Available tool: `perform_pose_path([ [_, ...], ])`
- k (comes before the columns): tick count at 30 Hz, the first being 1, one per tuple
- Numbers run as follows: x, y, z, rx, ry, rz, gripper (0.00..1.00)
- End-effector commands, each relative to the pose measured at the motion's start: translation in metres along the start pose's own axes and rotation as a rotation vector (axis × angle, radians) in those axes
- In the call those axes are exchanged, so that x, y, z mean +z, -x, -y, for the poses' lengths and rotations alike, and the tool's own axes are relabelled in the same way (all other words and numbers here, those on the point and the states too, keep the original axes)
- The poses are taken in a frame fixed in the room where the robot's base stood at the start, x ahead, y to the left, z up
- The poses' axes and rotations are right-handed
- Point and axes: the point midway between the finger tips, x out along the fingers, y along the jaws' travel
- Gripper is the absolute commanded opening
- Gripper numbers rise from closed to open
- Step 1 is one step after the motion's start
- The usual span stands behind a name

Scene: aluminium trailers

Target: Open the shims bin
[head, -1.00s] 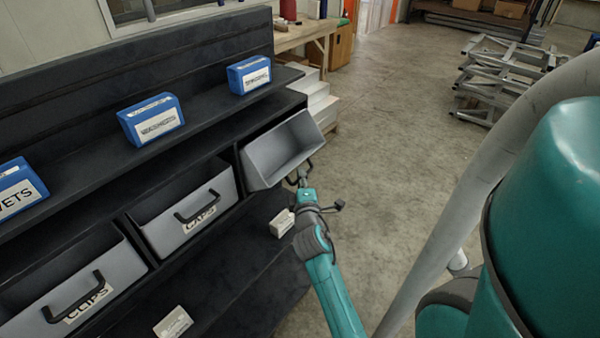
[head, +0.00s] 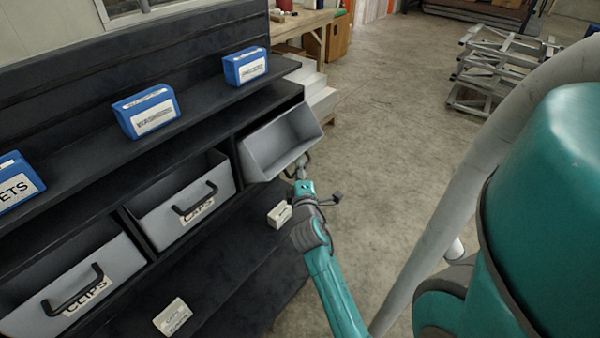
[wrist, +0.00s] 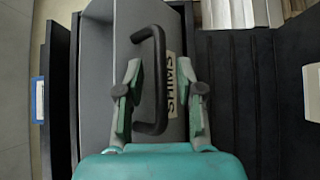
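The shims bin (head: 278,147) is the grey bin at the right end of the shelf row in the head view. It is tilted outward, and its inside shows, looking empty. In the wrist view, its front (wrist: 97,100) carries a SHIMS label (wrist: 170,84) beside a black handle (wrist: 148,128). My gripper (wrist: 164,72) is open, one finger on each side of the handle's bar, with a gap visible on the label side. In the head view, my gripper (head: 303,172) is at the handle, whose contact with the fingers is unclear.
The caps bin (head: 160,215) and clips bin (head: 95,262) sit to the left. Blue boxes (head: 147,112) stand on the shelf above. Small white boxes (head: 279,215) lie on the lower shelf (head: 235,275).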

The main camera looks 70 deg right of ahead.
Motion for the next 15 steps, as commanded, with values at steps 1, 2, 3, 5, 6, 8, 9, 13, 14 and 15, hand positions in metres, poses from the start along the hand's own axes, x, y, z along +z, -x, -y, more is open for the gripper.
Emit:
perform_pose_path([
  [1, 0.0, 0.001, 0.0, 0.0, 0.0, -0.001, 0.37],
  [2, 0.0, 0.003, 0.0, 0.0, 0.0, -0.001, 0.37],
  [3, -0.001, 0.005, 0.0, 0.0, 0.0, -0.001, 0.37],
  [5, -0.001, 0.011, 0.0, 0.0, 0.002, -0.001, 0.37],
  [6, -0.001, 0.016, 0.001, -0.001, 0.001, -0.002, 0.37],
  [8, -0.001, 0.025, 0.0, -0.001, 0.002, -0.002, 0.37],
  [9, -0.001, 0.033, 0.001, -0.002, 0.001, -0.002, 0.37],
  [13, -0.001, 0.057, 0.001, -0.003, 0.002, -0.003, 0.37],
  [14, -0.001, 0.062, 0.001, -0.003, 0.002, -0.002, 0.37],
  [15, -0.001, 0.069, 0.001, -0.002, 0.001, -0.002, 0.37],
])
